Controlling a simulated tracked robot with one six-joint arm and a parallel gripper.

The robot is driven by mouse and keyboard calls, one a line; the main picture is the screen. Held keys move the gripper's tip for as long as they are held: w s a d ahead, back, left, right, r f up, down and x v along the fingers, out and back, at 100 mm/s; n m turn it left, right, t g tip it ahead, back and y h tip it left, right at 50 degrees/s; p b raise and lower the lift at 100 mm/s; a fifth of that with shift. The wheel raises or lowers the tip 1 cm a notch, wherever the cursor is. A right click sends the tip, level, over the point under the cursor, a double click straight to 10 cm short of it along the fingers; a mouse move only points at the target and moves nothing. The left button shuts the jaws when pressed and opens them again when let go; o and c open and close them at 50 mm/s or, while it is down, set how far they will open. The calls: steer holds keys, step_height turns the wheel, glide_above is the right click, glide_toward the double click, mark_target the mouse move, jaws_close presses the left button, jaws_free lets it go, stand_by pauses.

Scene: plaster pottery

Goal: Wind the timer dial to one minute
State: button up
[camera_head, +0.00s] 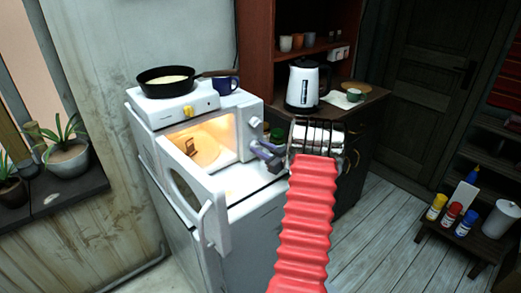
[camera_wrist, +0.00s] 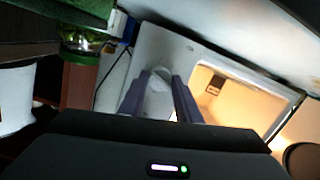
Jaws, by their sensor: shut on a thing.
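A small white oven (camera_head: 172,133) has its door (camera_head: 200,207) hanging open and a lit inside. An upper knob (camera_head: 256,123) shows on the panel right of its opening. My gripper (camera_head: 260,150) reaches in from the right to the panel below that knob. In the wrist view my gripper (camera_wrist: 158,98) has its two fingers shut on a white dial (camera_wrist: 158,84), one on each side of it. The dial's marks and pointer cannot be read. In the head view my fingers mostly hide this dial.
A hot plate (camera_head: 178,107) with a black pan (camera_head: 165,83) stands on the oven. A blue mug (camera_head: 225,84) is beside it. A green-lidded jar (camera_wrist: 83,40) stands right of the oven. A kettle (camera_head: 303,85) stands on the cabinet behind my arm.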

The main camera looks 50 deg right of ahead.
steer(key=o, duration=0.7)
steer(key=shift+a+f, duration=0.1)
steer(key=shift+f, duration=0.2)
steer(key=o, duration=0.3)
steer(key=shift+r, duration=0.2)
steer(key=v, duration=1.3)
steer(key=shift+s, duration=0.4)
steer(key=shift+o, duration=0.3)
